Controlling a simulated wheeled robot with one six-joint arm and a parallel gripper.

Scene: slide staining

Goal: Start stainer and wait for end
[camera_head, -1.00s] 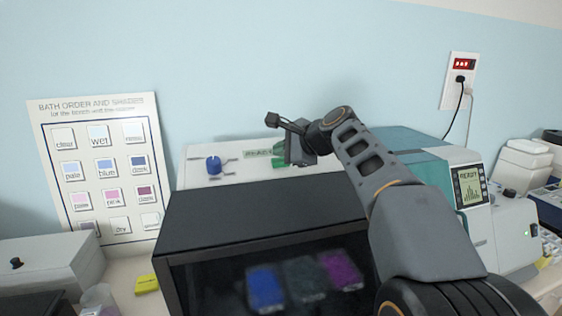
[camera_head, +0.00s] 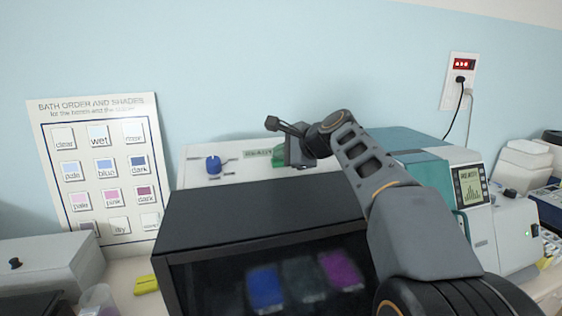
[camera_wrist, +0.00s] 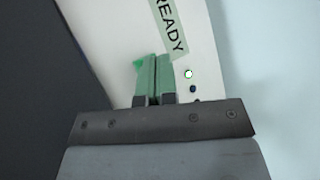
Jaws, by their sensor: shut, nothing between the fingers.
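The stainer is a box with a dark hood (camera_head: 250,210) and a white top panel (camera_head: 196,168). The panel carries a blue knob (camera_head: 213,164) and a green label, which reads READY in the wrist view (camera_wrist: 170,27). Through the dark front I see blue, dark and purple patches. My gripper (camera_wrist: 153,62) is shut and empty, its green fingers together over the white panel below the label. A lit round lamp (camera_wrist: 188,74) and a small blue dot sit to the right. In the head view my arm hides the panel's right part.
A bath order chart (camera_head: 105,165) leans at the left wall. A teal and white machine (camera_head: 465,195) with a screen stands right, near a wall outlet (camera_head: 460,80). A yellow block (camera_head: 146,285) and a grey box (camera_head: 50,270) are at left.

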